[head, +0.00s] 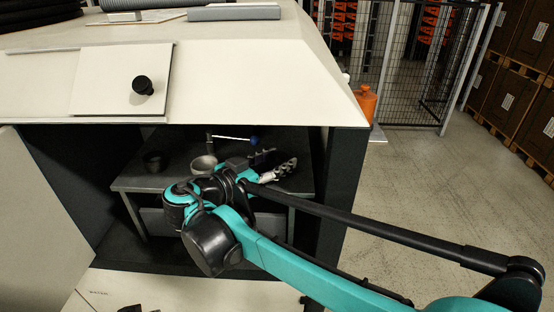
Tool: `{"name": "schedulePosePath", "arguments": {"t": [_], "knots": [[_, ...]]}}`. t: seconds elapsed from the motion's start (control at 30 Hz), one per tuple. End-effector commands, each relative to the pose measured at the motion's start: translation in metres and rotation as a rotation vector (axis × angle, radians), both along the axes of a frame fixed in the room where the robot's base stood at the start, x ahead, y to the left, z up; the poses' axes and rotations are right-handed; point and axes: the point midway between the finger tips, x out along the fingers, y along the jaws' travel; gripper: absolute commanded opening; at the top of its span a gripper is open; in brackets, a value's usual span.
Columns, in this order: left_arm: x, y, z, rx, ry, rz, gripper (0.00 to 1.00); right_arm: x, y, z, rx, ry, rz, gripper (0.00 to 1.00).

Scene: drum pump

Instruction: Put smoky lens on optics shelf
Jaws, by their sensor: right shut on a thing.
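My right gripper (275,168) reaches into the open dark cabinet, above the right part of a grey inner shelf (135,180). It is shut on a small dark piece (262,157), which looks like the smoky lens. The fingers and wrist partly hide it, so its outline is unclear. I cannot tell whether the piece touches the shelf. No label shows which surface is the optics shelf. My left gripper cannot be made out.
A grey bowl (203,163) and a dark cup (153,161) stand on the shelf left of the gripper. A pale rod with a blue end (255,140) lies behind. The cabinet's sloping cream hood (230,80) overhangs the opening, with a dark post (343,185) at its right.

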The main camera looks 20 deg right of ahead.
Motion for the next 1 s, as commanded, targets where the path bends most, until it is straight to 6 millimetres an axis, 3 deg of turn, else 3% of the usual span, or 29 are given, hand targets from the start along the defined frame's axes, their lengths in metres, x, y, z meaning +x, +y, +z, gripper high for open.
{"name": "schedulePosePath", "arguments": {"t": [0.3,0.33,0.4,0.77,1.0], "knots": [[0.000,0.000,-0.003,0.000,0.000,0.000,0.00,0.000,0.000,-0.004,0.000,0.000,0.000,0.12],[0.000,0.000,-0.003,0.000,0.000,0.000,0.00,0.000,0.000,-0.004,0.000,0.000,0.000,0.46],[0.000,0.000,-0.002,0.000,0.000,0.000,0.00,0.000,0.000,-0.003,0.000,0.000,0.000,0.64],[0.000,0.000,0.001,0.000,0.000,0.000,0.00,0.000,0.000,0.001,0.000,0.000,0.000,0.64],[0.000,0.000,-0.004,0.000,0.000,0.000,0.00,-0.020,0.033,0.005,0.000,-0.001,0.005,0.64]]}}
